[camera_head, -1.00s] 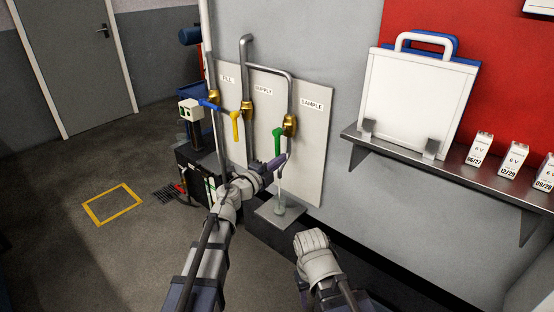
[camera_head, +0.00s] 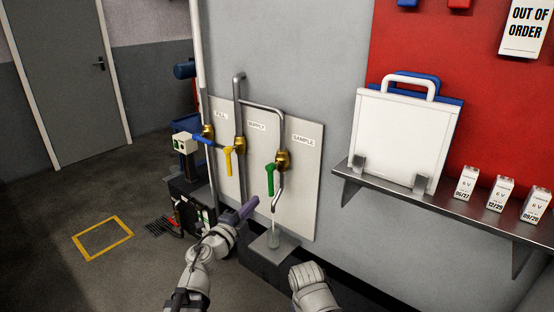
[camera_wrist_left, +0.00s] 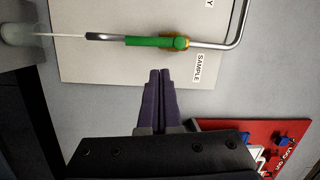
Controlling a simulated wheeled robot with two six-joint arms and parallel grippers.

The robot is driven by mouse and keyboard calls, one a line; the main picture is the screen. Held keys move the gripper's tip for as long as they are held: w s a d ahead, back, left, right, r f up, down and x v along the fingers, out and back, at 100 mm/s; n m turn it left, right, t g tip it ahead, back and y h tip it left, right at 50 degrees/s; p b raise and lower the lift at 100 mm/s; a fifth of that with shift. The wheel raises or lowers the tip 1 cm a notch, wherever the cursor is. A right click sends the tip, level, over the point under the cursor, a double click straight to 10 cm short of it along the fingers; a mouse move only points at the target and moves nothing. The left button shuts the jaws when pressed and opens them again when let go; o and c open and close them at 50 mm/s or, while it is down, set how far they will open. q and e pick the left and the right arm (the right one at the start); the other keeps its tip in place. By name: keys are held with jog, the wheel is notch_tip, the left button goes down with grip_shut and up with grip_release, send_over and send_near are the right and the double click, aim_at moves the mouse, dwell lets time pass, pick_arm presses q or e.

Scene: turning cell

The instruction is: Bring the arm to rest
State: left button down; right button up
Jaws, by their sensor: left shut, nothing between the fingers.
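My left gripper (camera_head: 248,205) has purple fingers pressed together with nothing between them. It is below and left of the green handle (camera_head: 270,180) of the valve labelled SAMPLE, apart from it. The shut fingertips (camera_wrist_left: 160,76) also show in the left wrist view, below the green handle (camera_wrist_left: 155,42). The handle hangs down, roughly along its pipe. A thin pale stream runs from the spout to a clear cup (camera_head: 274,239) on a small ledge. My right arm shows at the bottom; its gripper is not visible.
A yellow handle (camera_head: 228,163) and a blue handle (camera_head: 203,140) sit on the other valves of the pale panel (camera_head: 306,170). The floor at left is open.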

pick_arm(q)
jog(key=a+r+n+g+y+p, duration=0.2)
jog(key=a+n+y+p, duration=0.5)
jog(key=n+y, duration=0.55)
jog(key=s+d+f+n+g+h+p, duration=0.1)
jog(key=s+d+f+g+p, duration=0.1)
jog(key=s, duration=0.6)
jog(key=s+d+f+n+g+h+p, duration=0.1)
jog(key=s+d+f+n+g+p, duration=0.1)
jog(key=s+d+g+p, duration=0.2)
jog(key=s+d+f+n+g+h+p, duration=0.1)
jog(key=s+d+g+p, duration=0.3)
jog(key=s+g, duration=0.5)
jog(key=s+d+f, duration=0.1)
jog(key=s+d, duration=0.1)
jog(key=s, duration=0.1)
jog(key=shift+f, duration=0.3)
pick_arm(e)
notch_tip(320, 180, up, 18)
jog(key=shift+r, duration=0.2)
pick_arm(q)
jog(key=shift+w+a+n+h, duration=0.1)
jog(key=shift+a+n+h, duration=0.05)
jog(key=shift+n+h, duration=0.1)
pick_arm(e)
jog(key=shift+a, duration=0.1)
